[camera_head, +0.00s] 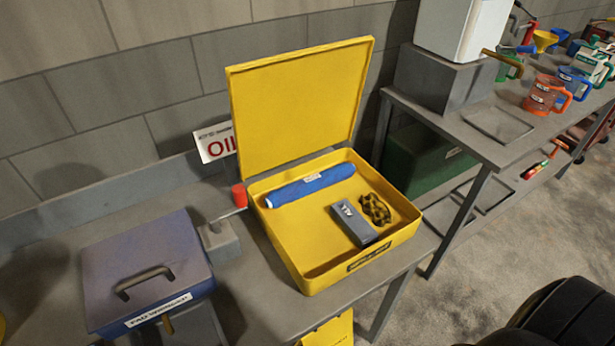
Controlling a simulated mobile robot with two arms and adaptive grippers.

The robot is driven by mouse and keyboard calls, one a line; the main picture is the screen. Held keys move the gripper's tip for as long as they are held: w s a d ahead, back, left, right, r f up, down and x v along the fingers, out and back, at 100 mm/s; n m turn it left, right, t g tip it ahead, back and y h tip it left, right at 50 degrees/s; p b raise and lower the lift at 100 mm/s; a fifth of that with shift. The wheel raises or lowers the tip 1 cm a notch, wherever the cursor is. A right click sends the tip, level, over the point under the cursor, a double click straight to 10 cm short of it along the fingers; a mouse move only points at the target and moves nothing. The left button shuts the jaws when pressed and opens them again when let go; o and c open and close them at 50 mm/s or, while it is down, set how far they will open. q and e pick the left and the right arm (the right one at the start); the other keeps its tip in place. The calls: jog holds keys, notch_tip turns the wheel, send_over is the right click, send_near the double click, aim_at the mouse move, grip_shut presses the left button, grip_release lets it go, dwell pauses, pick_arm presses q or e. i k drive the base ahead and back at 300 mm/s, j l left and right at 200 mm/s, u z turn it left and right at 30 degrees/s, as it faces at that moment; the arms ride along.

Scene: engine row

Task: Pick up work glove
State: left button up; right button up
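I cannot make out a work glove for certain in the head view. An open yellow box (290,262) stands on the grey bench, its lid (300,100) raised against the wall side. Inside lie a blue roll (310,187), a small dark grey block (353,223) and a brown-black chain-like bundle (375,209). A yellow piece (330,332) shows below the bench's front edge, cut off by the picture; I cannot tell what it is. Neither of my grippers is in view.
A grey-blue case (146,262) with a handle stands left of the box. A red-topped lever (239,195) stands between them. A second bench (470,140) at right holds several jugs. A dark rounded shape fills the bottom right corner. Concrete floor (490,245) is open at right.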

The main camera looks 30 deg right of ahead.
aim_at(379, 214)
jog(key=z, duration=1.35)
